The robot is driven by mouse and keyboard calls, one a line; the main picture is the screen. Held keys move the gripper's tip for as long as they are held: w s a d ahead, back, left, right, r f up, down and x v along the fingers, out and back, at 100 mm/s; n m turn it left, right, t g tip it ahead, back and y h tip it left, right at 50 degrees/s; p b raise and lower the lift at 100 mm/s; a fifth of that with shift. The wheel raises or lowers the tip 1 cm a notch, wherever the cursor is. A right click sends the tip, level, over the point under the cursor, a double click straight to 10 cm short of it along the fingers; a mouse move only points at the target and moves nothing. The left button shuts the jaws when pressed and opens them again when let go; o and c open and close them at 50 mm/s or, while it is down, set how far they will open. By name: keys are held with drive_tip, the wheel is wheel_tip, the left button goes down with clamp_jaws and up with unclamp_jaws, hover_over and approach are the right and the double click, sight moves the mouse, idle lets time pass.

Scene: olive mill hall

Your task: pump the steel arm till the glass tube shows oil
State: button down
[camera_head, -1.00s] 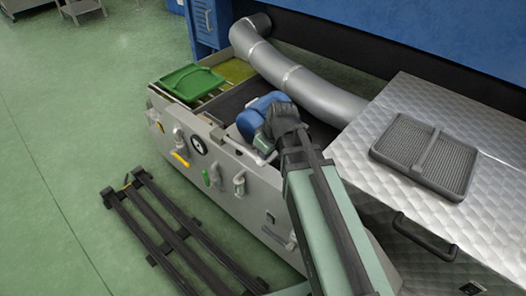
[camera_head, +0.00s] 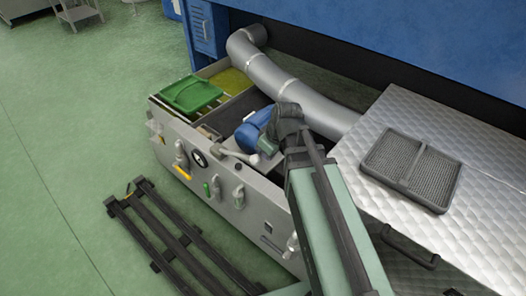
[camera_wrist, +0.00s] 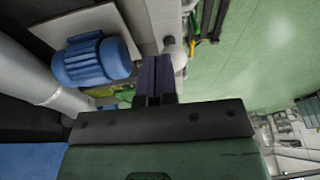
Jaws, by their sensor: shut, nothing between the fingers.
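The steel arm (camera_head: 237,153) is a pale grey lever with a round knob, lying over the near wall of the grey machine trough in the head view. Its knob shows just beyond my fingertips in the wrist view (camera_wrist: 170,45); I cannot tell whether they touch. My gripper (camera_wrist: 155,62) is shut and empty. In the head view my wrist hides most of the fingers. A small upright tube with fittings (camera_head: 239,196) on the trough's front is perhaps the glass tube; its contents are too small to tell.
A blue motor (camera_head: 252,130) sits close beside my gripper. A fat grey pipe (camera_head: 290,85) runs behind it. A green tray (camera_head: 192,94) lies at the trough's far end. A quilted metal cover (camera_head: 420,125) bounds the right. Black rails (camera_head: 175,235) lie on the floor.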

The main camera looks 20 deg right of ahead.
drive_tip(key=p+v, duration=0.2)
drive_tip(key=v, duration=0.3)
drive_tip(key=shift+s+d+p, duration=0.2)
drive_tip(key=shift+s+p, duration=0.2)
drive_tip(key=shift+f, duration=0.1)
